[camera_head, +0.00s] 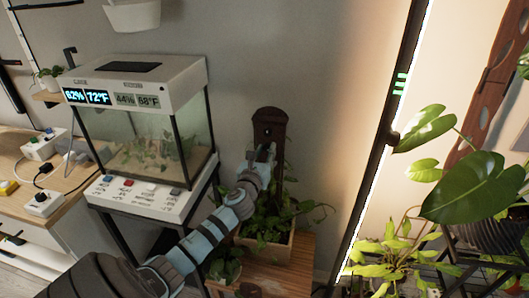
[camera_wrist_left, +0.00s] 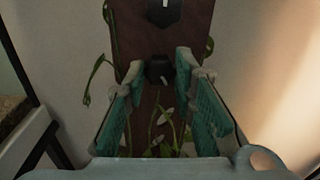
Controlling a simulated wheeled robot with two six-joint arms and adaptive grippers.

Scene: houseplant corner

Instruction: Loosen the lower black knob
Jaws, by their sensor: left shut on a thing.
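A dark brown wooden post (camera_head: 270,117) stands upright out of a planter box against the wall. In the left wrist view, the lower black knob (camera_wrist_left: 158,76) sits on the post's face with a pale mark on it. A second black fitting (camera_wrist_left: 163,14) with a pale mark shows above it, cut by the frame's top edge. My left gripper (camera_head: 263,153) is at the post and hides the lower knob in the head view. In the left wrist view, the tips of my left gripper (camera_wrist_left: 159,70) are on either side of the lower knob, shut on it. My right gripper is not in view.
Leafy plants fill the wooden planter (camera_head: 275,250) below the post. A glass terrarium (camera_head: 150,140) with a white lid stands left of my arm. A tall dark lamp frame (camera_head: 385,130) and large-leaved plants (camera_head: 470,188) stand at the right.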

